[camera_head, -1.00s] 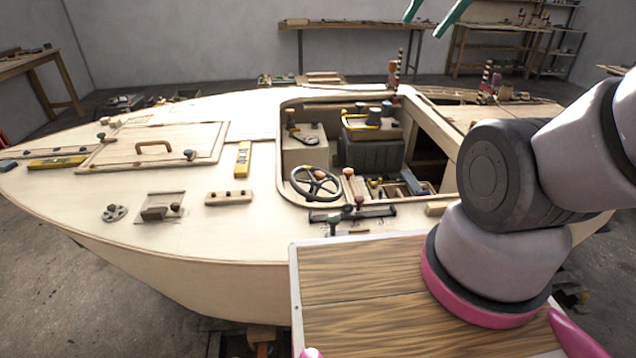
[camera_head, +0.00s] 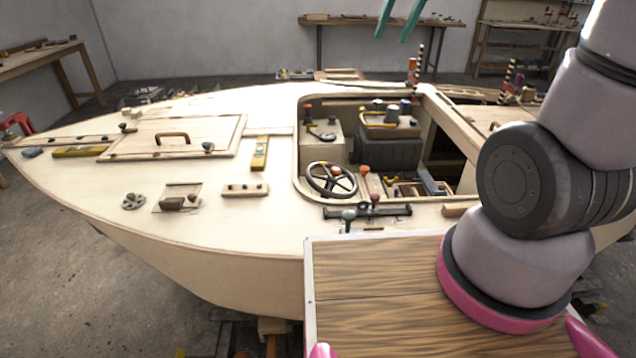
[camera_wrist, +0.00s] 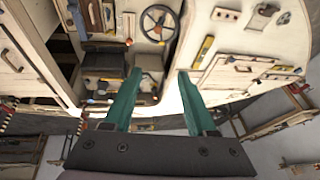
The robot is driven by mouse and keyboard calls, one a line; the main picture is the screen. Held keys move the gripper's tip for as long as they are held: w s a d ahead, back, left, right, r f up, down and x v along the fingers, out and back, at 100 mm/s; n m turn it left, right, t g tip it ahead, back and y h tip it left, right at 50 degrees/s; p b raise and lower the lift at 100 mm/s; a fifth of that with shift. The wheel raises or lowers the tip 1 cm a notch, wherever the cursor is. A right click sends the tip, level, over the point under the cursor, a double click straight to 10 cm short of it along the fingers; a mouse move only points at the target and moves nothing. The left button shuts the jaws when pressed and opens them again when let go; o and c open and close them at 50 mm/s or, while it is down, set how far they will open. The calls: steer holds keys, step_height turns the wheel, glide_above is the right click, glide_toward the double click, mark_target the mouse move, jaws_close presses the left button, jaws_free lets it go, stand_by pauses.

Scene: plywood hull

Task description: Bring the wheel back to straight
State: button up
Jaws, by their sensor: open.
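The steering wheel (camera_head: 332,180) is dark with several spokes and an orange-brown knob (camera_head: 336,170). It stands at the front left of the open cockpit in the head view. In the wrist view the wheel (camera_wrist: 159,23) shows at the top, beyond my fingertips. My gripper (camera_head: 398,30) has green fingers and hangs high at the top of the head view, well apart from the wheel. In the wrist view its two fingers (camera_wrist: 160,75) are spread with nothing between them. I cannot tell exactly how far the wheel is turned.
Levers with coloured knobs (camera_head: 364,169) stand right of the wheel. A dark bar (camera_head: 367,211) with a green-knobbed lever (camera_head: 348,215) lies in front. A dark box (camera_head: 388,153) sits in the cockpit. A hatch (camera_head: 172,137) and a yellow level (camera_head: 260,153) lie on the left deck.

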steer(key=w+a+f+n+g, duration=0.1)
steer(key=w+a+f+n, duration=0.1)
steer(key=w+a+f, duration=0.4)
steer(key=n+g+h, duration=0.1)
steer(key=n+g, duration=0.3)
steer(key=n, duration=0.3)
glide_above(318, 185)
steer(key=w, duration=0.1)
step_height(318, 185, down, 32)
steer(key=f, duration=1.1)
steer(key=shift+s+f, duration=0.25)
steer(key=shift+s, duration=0.15)
jaws_close()
